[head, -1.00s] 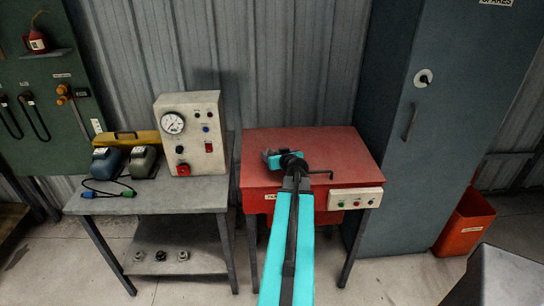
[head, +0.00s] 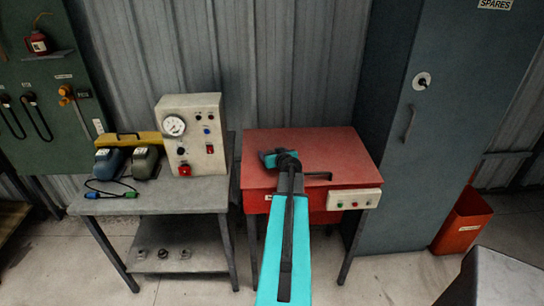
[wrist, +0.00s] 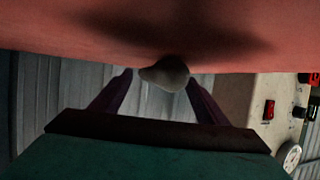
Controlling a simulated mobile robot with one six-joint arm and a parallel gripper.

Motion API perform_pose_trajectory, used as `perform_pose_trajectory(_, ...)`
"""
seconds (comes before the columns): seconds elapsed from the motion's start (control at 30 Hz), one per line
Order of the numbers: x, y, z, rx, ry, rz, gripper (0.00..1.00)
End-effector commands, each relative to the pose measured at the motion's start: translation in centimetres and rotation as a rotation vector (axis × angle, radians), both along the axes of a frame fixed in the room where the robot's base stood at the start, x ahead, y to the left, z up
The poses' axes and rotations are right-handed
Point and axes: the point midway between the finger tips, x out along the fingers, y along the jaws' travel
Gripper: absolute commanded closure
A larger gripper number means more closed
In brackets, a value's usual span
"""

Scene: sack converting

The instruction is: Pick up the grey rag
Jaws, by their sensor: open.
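A small, rounded grey lump (wrist: 166,74), which looks like the grey rag, shows in the wrist view at the edge of the red surface. My gripper (wrist: 158,84) is open, with one dark finger on each side of the lump. I cannot tell whether the fingers touch it. In the head view my arm reaches over the red table (head: 345,155), and its teal end is above the tabletop. I cannot make out the rag or the fingertips there; my arm covers that part.
A grey bench (head: 190,195) stands left of the table with a gauge box (head: 205,150), a yellow case (head: 130,140) and two dark-topped units. A tall grey cabinet (head: 450,120) stands close on the right, with a red bin (head: 462,222) beside it.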

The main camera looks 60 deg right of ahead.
Motion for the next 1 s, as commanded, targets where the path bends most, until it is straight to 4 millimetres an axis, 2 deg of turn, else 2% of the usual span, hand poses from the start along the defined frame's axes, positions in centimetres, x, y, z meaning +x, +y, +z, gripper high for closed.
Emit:
perform_pose_trajectory(0.5, -0.01, 0.01, 0.0, 0.0, 0.0, 0.0, 0.32)
perform_pose_trajectory(0.57, -0.01, 0.01, 0.0, 0.0, 0.0, 0.0, 0.4)
perform_pose_trajectory(0.77, -0.01, 0.0, 0.0, 0.0, 0.0, 0.0, 0.74)
perform_pose_trajectory(1.0, -0.01, 0.0, 0.04, -0.001, -0.001, 0.0, 0.75)
